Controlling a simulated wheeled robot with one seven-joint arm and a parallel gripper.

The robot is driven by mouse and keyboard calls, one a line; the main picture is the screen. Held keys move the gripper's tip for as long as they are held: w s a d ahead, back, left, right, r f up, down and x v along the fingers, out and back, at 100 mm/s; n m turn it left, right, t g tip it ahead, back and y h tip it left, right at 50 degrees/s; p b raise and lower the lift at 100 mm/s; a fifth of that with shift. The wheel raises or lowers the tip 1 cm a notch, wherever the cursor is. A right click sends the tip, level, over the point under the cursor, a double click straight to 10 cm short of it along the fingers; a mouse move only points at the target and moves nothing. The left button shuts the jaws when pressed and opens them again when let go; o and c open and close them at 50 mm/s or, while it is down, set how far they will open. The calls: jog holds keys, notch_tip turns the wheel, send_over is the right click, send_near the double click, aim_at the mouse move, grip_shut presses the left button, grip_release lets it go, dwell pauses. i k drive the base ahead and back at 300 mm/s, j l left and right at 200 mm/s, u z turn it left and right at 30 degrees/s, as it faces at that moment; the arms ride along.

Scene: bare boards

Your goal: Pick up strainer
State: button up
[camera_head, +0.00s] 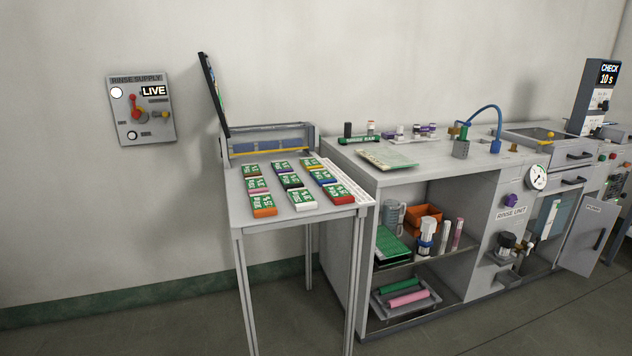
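I cannot make out a strainer for certain. Small fittings that I cannot name clearly sit on the rinse unit (511,211) at the right, among them a dark round-topped part (506,241) low on its front. Small items on the bench top and on the open shelves are also too small to tell apart fully. My gripper is not in view.
A narrow table (241,215) bears several small coloured boxes. The long bench (350,172) stands to its right, with open shelves holding a clear jug (394,217) and an orange bin (424,218). A cabinet door (590,235) hangs open. The front floor is clear.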

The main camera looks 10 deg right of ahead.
aim_at(461, 146)
jog(key=i+l+z, duration=0.1)
jog(key=i+z, duration=0.3)
jog(key=i, duration=0.15)
jog(key=i+z, duration=0.4)
jog(key=i+j+z, duration=0.4)
jog(key=i, duration=0.25)
jog(key=i+l+z, duration=0.1)
jog(key=i, duration=0.65)
jog(key=i+l+z, duration=0.15)
jog(key=i+l, duration=0.15)
jog(key=i, duration=0.45)
jog(key=u, duration=0.15)
jog(key=i, duration=0.05)
